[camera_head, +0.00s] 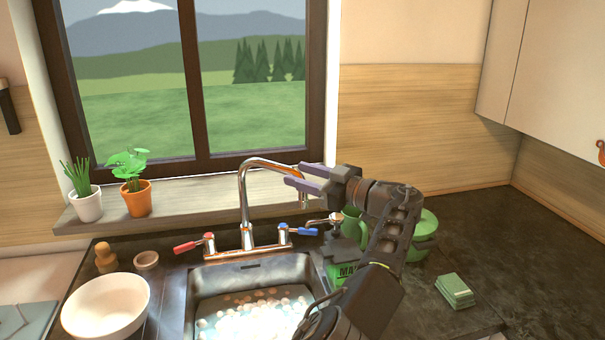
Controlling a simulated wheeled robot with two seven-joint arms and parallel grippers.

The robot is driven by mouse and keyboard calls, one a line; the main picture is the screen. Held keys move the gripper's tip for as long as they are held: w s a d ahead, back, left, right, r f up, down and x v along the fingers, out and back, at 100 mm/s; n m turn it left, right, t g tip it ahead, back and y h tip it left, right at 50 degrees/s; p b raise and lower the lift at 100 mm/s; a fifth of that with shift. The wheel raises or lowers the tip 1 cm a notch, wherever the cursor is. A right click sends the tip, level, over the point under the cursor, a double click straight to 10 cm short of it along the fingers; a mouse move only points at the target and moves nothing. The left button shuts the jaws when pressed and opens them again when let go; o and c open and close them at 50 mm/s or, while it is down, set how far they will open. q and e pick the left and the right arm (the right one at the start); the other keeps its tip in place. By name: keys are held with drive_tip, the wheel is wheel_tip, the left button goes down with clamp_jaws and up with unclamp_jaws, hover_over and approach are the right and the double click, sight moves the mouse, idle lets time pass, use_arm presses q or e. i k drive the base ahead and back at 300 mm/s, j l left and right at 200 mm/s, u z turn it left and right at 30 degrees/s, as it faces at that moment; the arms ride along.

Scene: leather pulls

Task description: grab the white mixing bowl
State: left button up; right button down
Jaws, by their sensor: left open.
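The white mixing bowl (105,305) stands upright at the lower left, on the counter left of the sink. It looks empty. My left gripper (295,174) is open and empty, raised in front of the window sill just right of the faucet's spout. Its fingers point left, and it is well to the right of and above the bowl in the picture. My right gripper is not in view.
The sink (192,303) holds water and pale round pieces. A faucet (246,205) with red and blue handles stands behind it. A wooden shaker (105,258) and small ring (146,260) are behind the bowl.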

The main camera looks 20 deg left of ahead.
sight(112, 315)
drive_tip(key=k, duration=1.5)
